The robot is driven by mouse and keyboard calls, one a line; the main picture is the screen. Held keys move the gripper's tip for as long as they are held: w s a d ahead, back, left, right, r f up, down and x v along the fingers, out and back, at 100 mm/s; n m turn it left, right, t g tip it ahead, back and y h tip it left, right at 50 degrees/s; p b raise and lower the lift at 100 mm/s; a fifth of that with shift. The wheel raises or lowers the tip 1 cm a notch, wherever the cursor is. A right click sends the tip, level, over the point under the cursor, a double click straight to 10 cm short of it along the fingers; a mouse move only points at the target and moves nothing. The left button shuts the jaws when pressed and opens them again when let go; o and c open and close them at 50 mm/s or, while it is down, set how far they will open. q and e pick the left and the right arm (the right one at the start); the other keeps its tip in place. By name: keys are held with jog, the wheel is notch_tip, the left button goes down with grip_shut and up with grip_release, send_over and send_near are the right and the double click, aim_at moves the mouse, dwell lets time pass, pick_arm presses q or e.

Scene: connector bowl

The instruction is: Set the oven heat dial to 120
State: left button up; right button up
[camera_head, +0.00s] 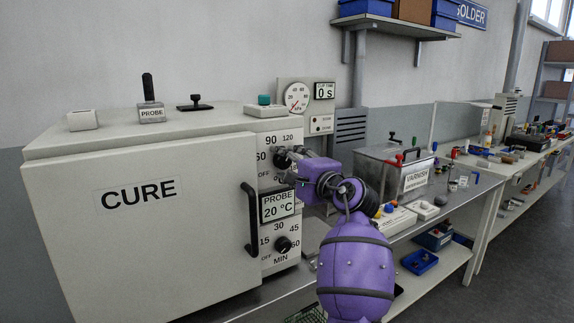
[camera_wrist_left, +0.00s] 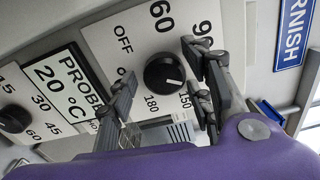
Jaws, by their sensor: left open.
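The white oven marked CURE (camera_head: 120,240) stands at the left in the head view. Its black heat dial (camera_head: 281,160) is on the upper front panel, partly covered by my left gripper (camera_head: 290,166). In the left wrist view the dial (camera_wrist_left: 164,73) lies between the two spread fingers of my left gripper (camera_wrist_left: 160,66). The fingers look apart from the knob. The dial's white mark points to the lower right, roughly toward 150. The 120 label is hidden there by a finger but shows in the head view. My right gripper is not in view.
Below the dial are a PROBE display (camera_head: 278,206) reading 20 °C and a minutes dial (camera_head: 283,245). The door handle (camera_head: 250,220) sticks out just left of them. A varnish tank (camera_head: 397,170) stands on the bench to the right.

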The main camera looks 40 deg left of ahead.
pick_arm(q)
jog(key=c, duration=1.1)
jog(key=shift+n, duration=0.6)
jog(key=shift+f, duration=0.1)
jog(key=o, duration=1.1)
jog(key=shift+w+d, duration=0.1)
jog(key=v, duration=1.2)
